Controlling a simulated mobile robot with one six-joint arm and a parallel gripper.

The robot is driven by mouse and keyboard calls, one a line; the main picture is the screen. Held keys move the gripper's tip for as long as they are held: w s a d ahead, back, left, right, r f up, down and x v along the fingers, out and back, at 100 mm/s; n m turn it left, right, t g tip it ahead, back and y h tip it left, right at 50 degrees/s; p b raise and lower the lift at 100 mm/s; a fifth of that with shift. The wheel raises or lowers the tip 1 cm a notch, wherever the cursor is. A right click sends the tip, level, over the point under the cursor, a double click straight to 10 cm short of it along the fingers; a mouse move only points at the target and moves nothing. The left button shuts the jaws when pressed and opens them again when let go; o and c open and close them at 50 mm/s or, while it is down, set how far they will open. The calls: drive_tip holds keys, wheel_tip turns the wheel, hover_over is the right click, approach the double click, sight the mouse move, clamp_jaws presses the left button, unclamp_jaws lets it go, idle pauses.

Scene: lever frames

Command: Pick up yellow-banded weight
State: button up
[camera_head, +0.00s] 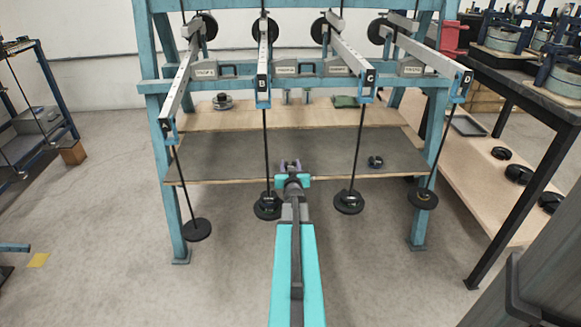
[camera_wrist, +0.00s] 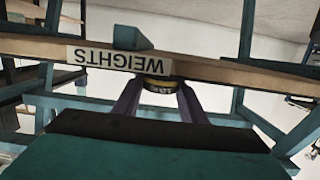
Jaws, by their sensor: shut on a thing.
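The yellow-banded weight (camera_wrist: 157,84) is a small dark disc with a yellow band and markings on its face. In the wrist view it sits between the two dark fingers of my gripper (camera_wrist: 159,97), which is shut on it. In the head view my gripper (camera_head: 290,166) is near the front edge of the grey lower shelf (camera_head: 300,152) of the blue lever frame. There the weight is too small and too covered by the fingers to make out clearly. I cannot tell whether it touches the shelf.
Several hanging rods with dark discs flank my arm, one (camera_head: 268,205) close on the left and one (camera_head: 349,202) on the right. Another small dark weight (camera_head: 375,161) lies on the shelf. A "WEIGHTS" label (camera_wrist: 119,60) shows upside down on a wooden edge. A dark-topped bench (camera_head: 520,90) stands right.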

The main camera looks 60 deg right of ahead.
drive_tip(key=shift+r, duration=0.55)
drive_tip(key=shift+s+r+p, duration=0.15)
drive_tip(key=shift+r+p, duration=0.5)
drive_tip(key=shift+s+r+p, duration=0.15)
drive_tip(key=shift+r+p, duration=0.45)
drive_tip(key=s+p, duration=0.6)
drive_tip(key=s, duration=0.9)
drive_tip(key=shift+s+a+r, duration=0.2)
drive_tip(key=shift+a+r, duration=0.15)
drive_tip(key=shift+r, duration=0.1)
drive_tip(key=shift+r+p, duration=0.1)
drive_tip(key=shift+p, duration=0.3)
drive_tip(key=shift+r+p, duration=1.4)
drive_tip(key=shift+p, duration=0.35)
